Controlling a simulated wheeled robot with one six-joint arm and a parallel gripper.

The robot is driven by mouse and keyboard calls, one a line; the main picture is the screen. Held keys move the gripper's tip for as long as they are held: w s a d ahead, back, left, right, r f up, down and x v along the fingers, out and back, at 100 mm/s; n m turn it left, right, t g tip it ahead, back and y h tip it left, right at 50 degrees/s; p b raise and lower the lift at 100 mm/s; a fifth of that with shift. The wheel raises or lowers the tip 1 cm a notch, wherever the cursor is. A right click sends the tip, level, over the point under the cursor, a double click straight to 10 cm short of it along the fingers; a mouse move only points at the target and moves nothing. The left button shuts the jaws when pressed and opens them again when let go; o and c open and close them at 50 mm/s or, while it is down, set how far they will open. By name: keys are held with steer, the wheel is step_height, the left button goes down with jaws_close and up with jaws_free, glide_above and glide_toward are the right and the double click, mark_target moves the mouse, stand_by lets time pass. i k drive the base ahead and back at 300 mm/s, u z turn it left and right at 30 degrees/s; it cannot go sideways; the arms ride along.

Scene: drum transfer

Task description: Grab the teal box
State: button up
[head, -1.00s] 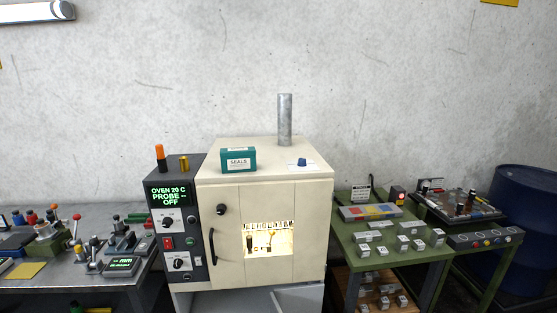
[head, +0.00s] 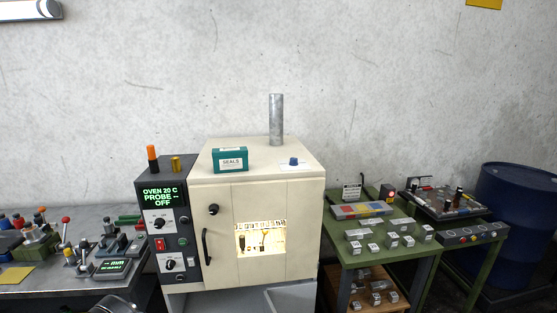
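The teal box (head: 230,167) has a white label reading SEALS on its front. It sits upright on the flat top of the cream oven (head: 305,172), towards the left of that top, in the head view. Nothing touches or covers it. My gripper cannot be made out in the head view, so its place relative to the box does not show.
A metal flue pipe (head: 276,120) rises behind the box, and a blue knob (head: 294,161) stands to its right. The control panel (head: 164,222) with an orange lamp is on the left. Benches with tools and parts flank the oven. A blue drum (head: 520,225) stands far right.

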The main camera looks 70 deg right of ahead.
mark_target(232, 159)
steer(key=z, duration=0.85)
steer(key=i, duration=0.65)
steer(key=z, duration=0.05)
